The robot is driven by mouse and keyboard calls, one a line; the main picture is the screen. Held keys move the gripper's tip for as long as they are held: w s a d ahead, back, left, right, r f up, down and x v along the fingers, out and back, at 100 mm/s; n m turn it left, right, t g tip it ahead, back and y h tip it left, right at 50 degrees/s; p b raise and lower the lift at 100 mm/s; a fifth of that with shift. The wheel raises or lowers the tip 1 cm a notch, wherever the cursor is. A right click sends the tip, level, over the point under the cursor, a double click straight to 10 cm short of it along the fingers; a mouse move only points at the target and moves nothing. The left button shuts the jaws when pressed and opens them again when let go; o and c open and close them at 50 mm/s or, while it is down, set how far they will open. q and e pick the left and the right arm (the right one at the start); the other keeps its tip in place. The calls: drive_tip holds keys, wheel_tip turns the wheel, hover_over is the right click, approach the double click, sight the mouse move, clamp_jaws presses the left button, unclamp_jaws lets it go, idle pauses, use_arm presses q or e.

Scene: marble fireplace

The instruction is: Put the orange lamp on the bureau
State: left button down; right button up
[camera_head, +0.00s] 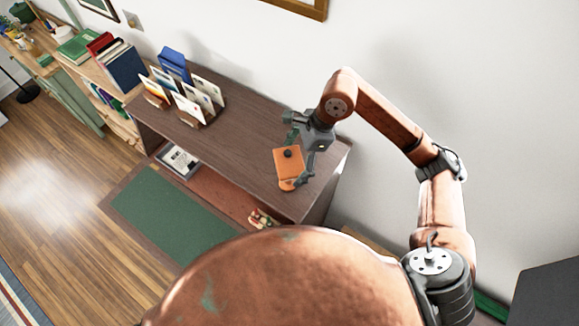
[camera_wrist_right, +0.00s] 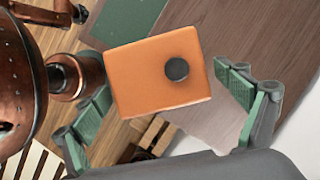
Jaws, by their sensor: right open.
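The orange lamp (camera_head: 288,162), a boxy orange shade with a dark round knob on top, appears upright at the front right part of the brown bureau (camera_head: 240,150). A bit of its orange base shows below the shade. My right gripper (camera_head: 298,160) is open, with its fingers to either side of the lamp. My left gripper is not in view.
A letter rack with cards (camera_head: 195,100) and a blue book (camera_head: 174,64) stand at the bureau's far left. A bookshelf (camera_head: 95,75) adjoins it. The bureau's middle is clear.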

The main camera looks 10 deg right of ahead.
drive_tip(key=b+v, duration=0.2)
drive_tip(key=v, duration=0.7)
